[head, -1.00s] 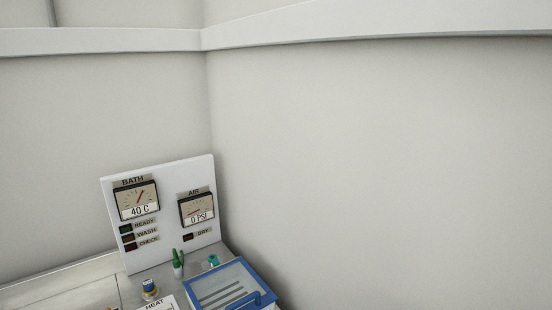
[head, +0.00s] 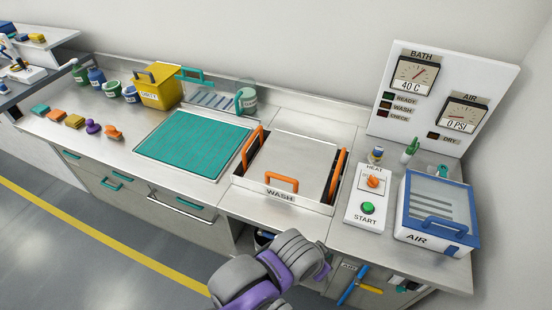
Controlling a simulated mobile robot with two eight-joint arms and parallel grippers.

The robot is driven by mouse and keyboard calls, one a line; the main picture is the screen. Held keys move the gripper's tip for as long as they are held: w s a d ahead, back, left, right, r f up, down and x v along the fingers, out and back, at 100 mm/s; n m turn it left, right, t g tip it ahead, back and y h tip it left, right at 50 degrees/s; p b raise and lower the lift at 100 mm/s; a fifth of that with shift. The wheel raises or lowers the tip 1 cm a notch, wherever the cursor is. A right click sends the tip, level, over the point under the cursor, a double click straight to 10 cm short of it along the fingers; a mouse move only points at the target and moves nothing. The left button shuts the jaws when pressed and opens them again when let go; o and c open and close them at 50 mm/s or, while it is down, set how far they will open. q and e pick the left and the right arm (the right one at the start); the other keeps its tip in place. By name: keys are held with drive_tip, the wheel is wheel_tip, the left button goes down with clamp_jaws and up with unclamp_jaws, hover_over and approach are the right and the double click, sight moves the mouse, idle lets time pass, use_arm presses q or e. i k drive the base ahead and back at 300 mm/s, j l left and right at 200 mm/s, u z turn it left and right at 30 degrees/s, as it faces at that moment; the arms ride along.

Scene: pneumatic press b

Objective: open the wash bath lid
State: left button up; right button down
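The wash bath (head: 240,182) is set in the counter, with a WASH label on its front. Its flat grey lid (head: 298,153) lies over the middle and looks shut. An orange handle (head: 281,180) stands at the lid's front edge. Orange handles also stand at the left side (head: 252,147) and right side (head: 337,173), beside dark gaps. One of my arms, grey and purple, shows below the bath at the bottom, apart from it. I cannot tell which arm it is. No gripper fingers are clearly visible.
Right of the bath are a HEAT/START control box (head: 368,191) and a blue-framed AIR box (head: 437,211). A gauge panel (head: 428,98) stands behind. Left are a green mat (head: 195,143), a yellow bin (head: 158,87) and several small coloured objects. Floor in front is open.

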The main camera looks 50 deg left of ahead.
sight(297, 164)
drive_tip(key=u, duration=1.55)
drive_tip(key=i+j, duration=0.2)
